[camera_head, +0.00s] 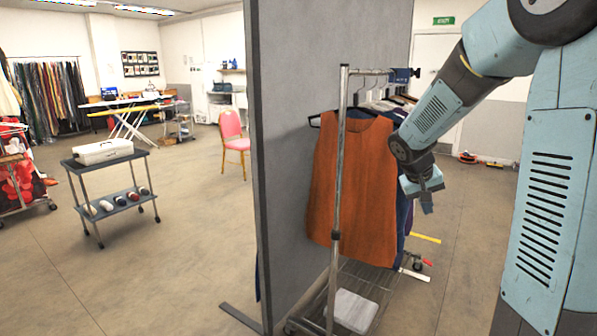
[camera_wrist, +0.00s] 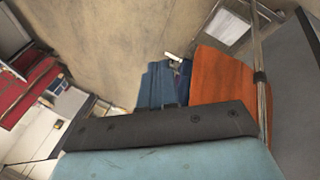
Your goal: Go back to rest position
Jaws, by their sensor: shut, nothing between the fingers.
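My gripper (camera_head: 427,203) hangs at the end of my arm, in front of the right side of an orange sleeveless top (camera_head: 350,185) in the head view. Its fingers are small there and look closed, with nothing seen between them. The orange top hangs on a metal clothes rack (camera_head: 338,170), with dark blue garments partly hidden behind it. In the wrist view my own teal and dark grey part fills the bottom, and the orange top (camera_wrist: 222,80) and a blue garment (camera_wrist: 160,85) show beyond it.
A grey partition (camera_head: 300,100) stands directly left of the rack. A white box (camera_head: 352,310) lies on the rack's lower shelf. A dark trolley (camera_head: 110,165) with a white case and a red chair (camera_head: 232,130) stand farther left. The floor between trolley and partition is clear.

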